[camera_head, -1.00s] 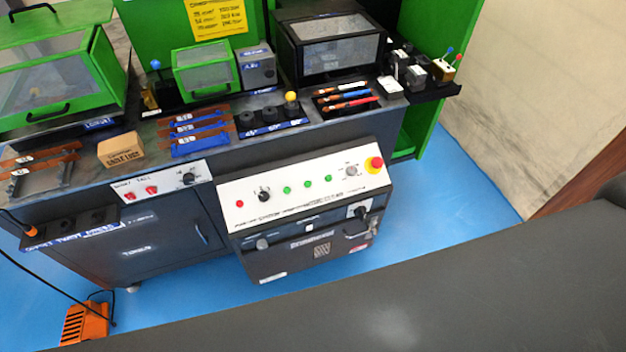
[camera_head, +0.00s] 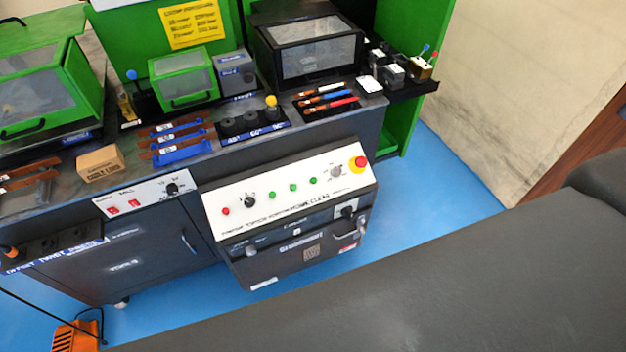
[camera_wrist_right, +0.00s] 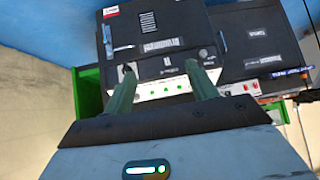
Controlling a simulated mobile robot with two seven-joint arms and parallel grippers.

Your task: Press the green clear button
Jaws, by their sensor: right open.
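The white control panel (camera_head: 245,213) slopes on the front of the machine. It carries three green buttons (camera_head: 293,188) in a row. The green buttons also show in the right wrist view (camera_wrist_right: 166,90), between the fingers. My right gripper (camera_wrist_right: 160,70) is open and empty, its two green-grey fingers pointing toward the machine, apart from the panel as far as I can tell. It is outside the head view. My left gripper is in neither view.
On the panel are a red button (camera_head: 226,211), a black knob (camera_head: 249,201) and a red emergency stop (camera_head: 360,161) on yellow. The bench above holds tools, black dies and a dark clear-windowed box (camera_head: 318,58). A dark grey arm part of mine fills the lower right.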

